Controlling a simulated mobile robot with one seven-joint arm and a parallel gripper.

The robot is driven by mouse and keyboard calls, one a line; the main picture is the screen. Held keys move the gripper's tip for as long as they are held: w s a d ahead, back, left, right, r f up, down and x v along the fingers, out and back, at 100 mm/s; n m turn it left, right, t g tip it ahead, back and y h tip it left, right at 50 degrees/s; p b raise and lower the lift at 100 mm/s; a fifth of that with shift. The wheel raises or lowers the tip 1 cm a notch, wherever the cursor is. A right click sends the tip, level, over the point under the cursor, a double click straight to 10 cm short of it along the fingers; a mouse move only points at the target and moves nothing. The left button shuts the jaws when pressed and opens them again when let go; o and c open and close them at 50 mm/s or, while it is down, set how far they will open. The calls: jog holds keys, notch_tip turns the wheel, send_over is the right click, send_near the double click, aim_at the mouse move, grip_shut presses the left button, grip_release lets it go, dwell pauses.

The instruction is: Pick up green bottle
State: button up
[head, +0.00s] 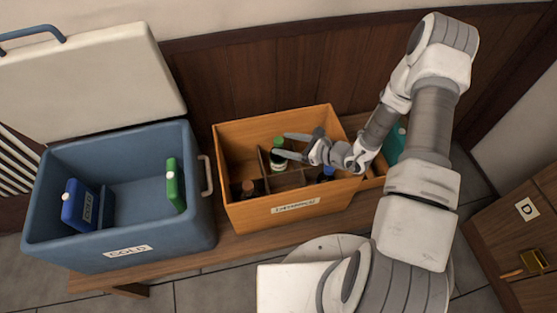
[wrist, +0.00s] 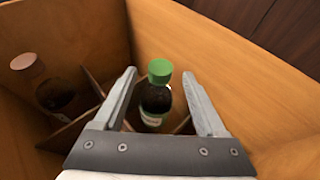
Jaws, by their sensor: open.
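The green bottle has a dark body, a pale label and a green cap. In the head view the green bottle (head: 278,158) stands in a divided section of the orange wooden crate (head: 290,211). In the wrist view the green bottle (wrist: 157,98) shows between the two fingers, with its cap up. My gripper (head: 287,145) reaches into the crate from the right, and its fingers lie on either side of the bottle. In the wrist view my gripper (wrist: 160,85) is open, with a gap between each finger and the bottle. The bottle's base is hidden.
Another bottle with a brownish cap (wrist: 50,85) stands in a nearby section, left of my gripper. Wooden dividers split the crate. A blue cool box (head: 130,200) with blue and green packs stands left. A teal object (head: 396,142) is at right, partly behind my arm.

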jog(key=shift+w+a+f, duration=0.1)
jog(key=shift+w+a, duration=0.05)
jog(key=shift+a, duration=0.05)
grip_shut()
dwell(1.3)
